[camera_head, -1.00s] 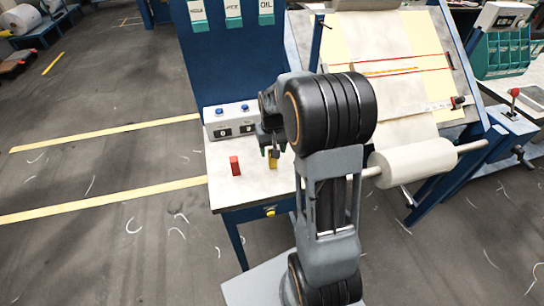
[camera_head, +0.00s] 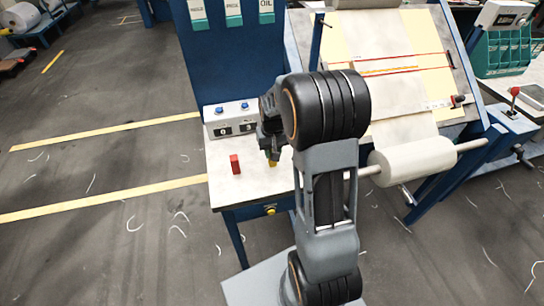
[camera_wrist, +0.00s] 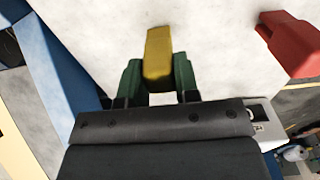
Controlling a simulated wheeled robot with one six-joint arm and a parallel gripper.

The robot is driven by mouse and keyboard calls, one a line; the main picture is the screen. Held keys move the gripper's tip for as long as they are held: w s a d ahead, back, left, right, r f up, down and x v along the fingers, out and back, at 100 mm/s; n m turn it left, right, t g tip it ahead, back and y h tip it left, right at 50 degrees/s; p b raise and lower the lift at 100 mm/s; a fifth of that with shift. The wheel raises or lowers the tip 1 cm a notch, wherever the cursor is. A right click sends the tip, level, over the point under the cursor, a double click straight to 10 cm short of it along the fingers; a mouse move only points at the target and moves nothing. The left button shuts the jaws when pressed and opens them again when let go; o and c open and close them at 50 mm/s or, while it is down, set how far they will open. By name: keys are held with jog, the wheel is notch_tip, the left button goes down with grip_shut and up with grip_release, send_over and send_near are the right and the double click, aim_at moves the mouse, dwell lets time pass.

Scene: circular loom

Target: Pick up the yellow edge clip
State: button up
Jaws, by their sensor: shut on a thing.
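The yellow edge clip (camera_wrist: 158,52) is an upright yellow block between the two green fingertips of my gripper (camera_wrist: 157,78) in the wrist view. The fingers touch it on both sides, and its far end sticks out past them. In the head view my gripper (camera_head: 271,150) points down over the pale table top, with only a small yellow bit of the clip (camera_head: 273,163) showing under it. The rest is hidden by the fingers. I cannot tell whether the clip touches the table.
A red block (camera_head: 235,164) stands on the table (camera_head: 222,188) to the left of my gripper; it also shows at the upper right of the wrist view (camera_wrist: 291,42). A control box (camera_head: 231,119) with blue buttons stands behind. A white roll (camera_head: 413,160) lies to the right.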

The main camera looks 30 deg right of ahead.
jog(key=shift+r, duration=0.15)
jog(key=shift+r, duration=0.25)
notch_tip(320, 180, up, 2)
jog(key=shift+r, duration=0.1)
jog(key=s+d+r+b, duration=0.1)
jog(key=s+d+r, duration=0.1)
jog(key=s+r, duration=0.1)
jog(key=s+d+r+b, duration=0.1)
jog(key=s+d+r, duration=0.2)
jog(key=s, duration=0.1)
jog(key=s+d+r, duration=0.3)
jog(key=s+r, duration=0.1)
jog(key=shift+d+b, duration=0.25)
jog(key=shift+b, duration=0.15)
